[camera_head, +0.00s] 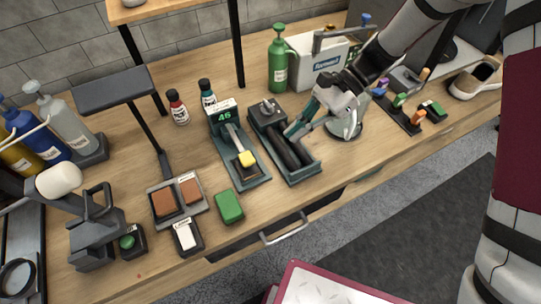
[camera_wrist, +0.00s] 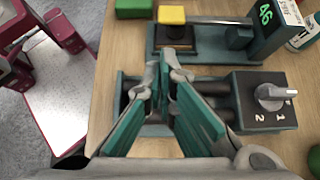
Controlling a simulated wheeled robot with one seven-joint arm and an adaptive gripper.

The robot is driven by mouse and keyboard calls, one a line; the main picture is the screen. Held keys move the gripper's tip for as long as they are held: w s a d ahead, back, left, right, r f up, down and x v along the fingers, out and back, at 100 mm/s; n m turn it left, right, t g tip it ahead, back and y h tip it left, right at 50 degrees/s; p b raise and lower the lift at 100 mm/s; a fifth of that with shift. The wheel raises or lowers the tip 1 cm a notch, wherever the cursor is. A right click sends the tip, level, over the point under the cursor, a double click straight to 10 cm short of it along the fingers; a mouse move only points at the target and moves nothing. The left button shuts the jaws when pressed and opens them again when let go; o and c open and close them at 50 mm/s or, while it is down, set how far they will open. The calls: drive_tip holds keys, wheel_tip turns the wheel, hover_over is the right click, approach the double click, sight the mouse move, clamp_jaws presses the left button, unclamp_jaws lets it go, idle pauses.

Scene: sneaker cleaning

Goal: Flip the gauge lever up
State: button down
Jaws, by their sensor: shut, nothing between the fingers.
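The gauge (camera_head: 256,180) is a teal base with a green "46" display (camera_head: 224,116) at its far end. A grey lever arm (camera_head: 234,138) with a yellow block (camera_head: 246,158) at its near end lies low along it, over a dark pad. In the wrist view the yellow block (camera_wrist: 172,14) and the display (camera_wrist: 265,14) show at the top. My gripper (camera_head: 291,136) is shut and empty, above the dial-and-roller unit just right of the gauge. In the wrist view its fingertips (camera_wrist: 165,68) point toward the gauge's near end, apart from the yellow block.
The roller unit (camera_head: 314,171) with a "1/2" dial (camera_wrist: 270,92) stands close beside the gauge. A green block (camera_head: 229,206) lies in front, and small bottles (camera_head: 177,107) stand behind. A green spray bottle (camera_head: 278,64) and white box (camera_head: 318,62) stand behind my gripper.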

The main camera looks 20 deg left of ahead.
sight(256, 171)
drive_tip(key=p+x, duration=0.1)
drive_tip(key=x, duration=0.9)
drive_tip(key=shift+s+a, duration=0.1)
drive_tip(key=shift+r, duration=0.2)
